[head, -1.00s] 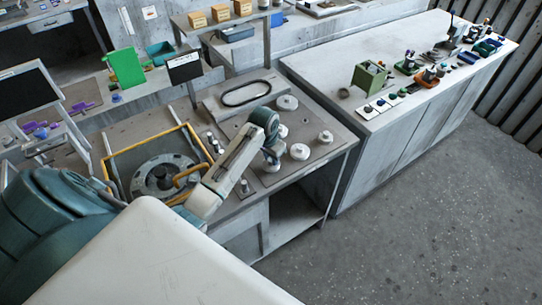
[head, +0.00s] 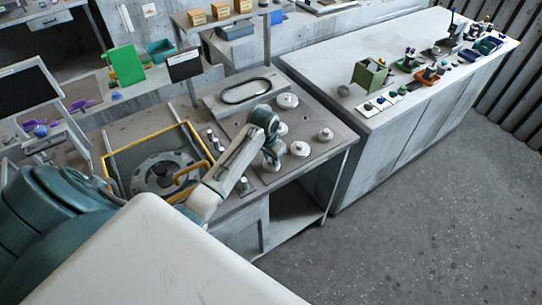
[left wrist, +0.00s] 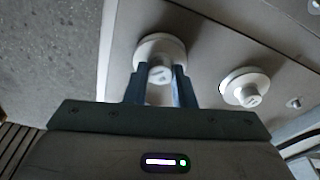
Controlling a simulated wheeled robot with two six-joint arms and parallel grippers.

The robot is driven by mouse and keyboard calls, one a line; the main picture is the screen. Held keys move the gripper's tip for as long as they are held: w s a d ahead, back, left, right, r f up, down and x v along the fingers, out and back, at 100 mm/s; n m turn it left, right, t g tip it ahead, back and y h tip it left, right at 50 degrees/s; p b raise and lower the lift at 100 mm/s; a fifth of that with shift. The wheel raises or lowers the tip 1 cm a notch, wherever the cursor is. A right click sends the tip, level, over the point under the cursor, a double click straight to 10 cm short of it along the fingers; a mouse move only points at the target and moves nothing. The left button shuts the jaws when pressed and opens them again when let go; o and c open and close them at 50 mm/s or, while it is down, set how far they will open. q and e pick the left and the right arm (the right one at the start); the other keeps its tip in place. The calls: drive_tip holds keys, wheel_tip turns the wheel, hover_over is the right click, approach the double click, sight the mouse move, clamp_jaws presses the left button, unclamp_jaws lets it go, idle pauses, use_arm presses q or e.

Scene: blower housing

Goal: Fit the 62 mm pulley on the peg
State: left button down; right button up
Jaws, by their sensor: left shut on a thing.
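My left gripper (left wrist: 160,88) is shut on the hub of a white round pulley (left wrist: 150,46) in the left wrist view. Its blue fingers stand on either side of the hub. In the head view my left gripper (head: 271,160) is low over the workbench and largely hides this pulley. Other white pulleys stand nearby on the bench, one at the back (head: 288,101), one in front (head: 300,149) and one to the right (head: 325,135). The size marking cannot be read. A short peg (left wrist: 294,103) shows in the left wrist view. My right gripper is not in view.
A yellow-edged frame with a grey round housing (head: 165,172) lies left of my arm. A black belt loop (head: 246,91) lies on a raised plate behind. Small cylinders stand between. A long grey counter (head: 410,110) with small parts stands to the right.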

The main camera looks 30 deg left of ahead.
use_arm(q)
drive_tip(key=c, duration=1.1)
unclamp_jaws()
drive_tip(key=shift+c, duration=0.2)
drive_tip(key=shift+r, duration=0.1)
drive_tip(key=shift+r, duration=3.65)
drive_tip(key=shift+s, duration=0.1)
